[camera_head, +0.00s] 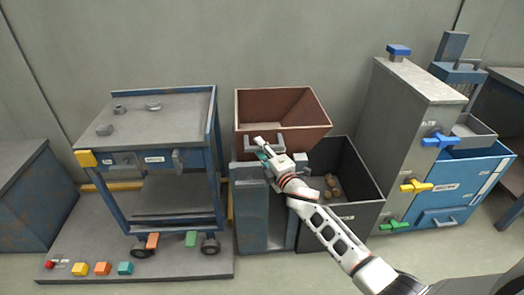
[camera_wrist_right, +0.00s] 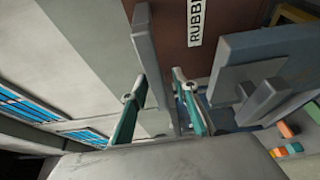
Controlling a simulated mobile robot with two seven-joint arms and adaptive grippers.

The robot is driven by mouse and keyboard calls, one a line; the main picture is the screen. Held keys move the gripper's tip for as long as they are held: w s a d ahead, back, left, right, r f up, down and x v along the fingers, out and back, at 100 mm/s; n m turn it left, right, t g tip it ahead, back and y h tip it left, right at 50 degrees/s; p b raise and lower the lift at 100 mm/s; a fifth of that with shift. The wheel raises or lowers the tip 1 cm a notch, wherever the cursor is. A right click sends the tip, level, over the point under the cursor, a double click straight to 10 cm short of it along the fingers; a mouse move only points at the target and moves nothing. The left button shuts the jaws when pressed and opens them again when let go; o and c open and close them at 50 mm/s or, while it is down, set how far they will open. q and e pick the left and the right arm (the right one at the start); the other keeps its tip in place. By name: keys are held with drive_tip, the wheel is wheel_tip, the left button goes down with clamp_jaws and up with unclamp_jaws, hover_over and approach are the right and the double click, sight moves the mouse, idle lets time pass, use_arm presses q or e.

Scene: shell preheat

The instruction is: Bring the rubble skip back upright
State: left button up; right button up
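The rubble skip (camera_head: 312,142) is the brown open-topped bin at the centre of the head view, over a blue-grey stand (camera_head: 251,212). Its mouth faces up and toward me; I cannot tell its exact tilt. A grey bar handle crosses its front, and in the wrist view the bar (camera_wrist_right: 147,60) runs beside the brown face (camera_wrist_right: 175,30) with its partly hidden "RUBB" label. My right gripper (camera_head: 262,148) is at this handle. In the wrist view its teal fingers (camera_wrist_right: 158,105) stand apart, with the bar's end between them. My left gripper is out of view.
A dark bin (camera_head: 362,222) with several brown lumps stands right of the stand. A blue-framed cart (camera_head: 160,112) stands on a grey platform at left. A grey cabinet (camera_head: 405,130) with blue, yellow and green handles stands at right. The wall is close behind.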

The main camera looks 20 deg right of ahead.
drive_tip(key=s+d, duration=0.1)
drive_tip(key=s, duration=1.1)
drive_tip(key=shift+d, duration=0.2)
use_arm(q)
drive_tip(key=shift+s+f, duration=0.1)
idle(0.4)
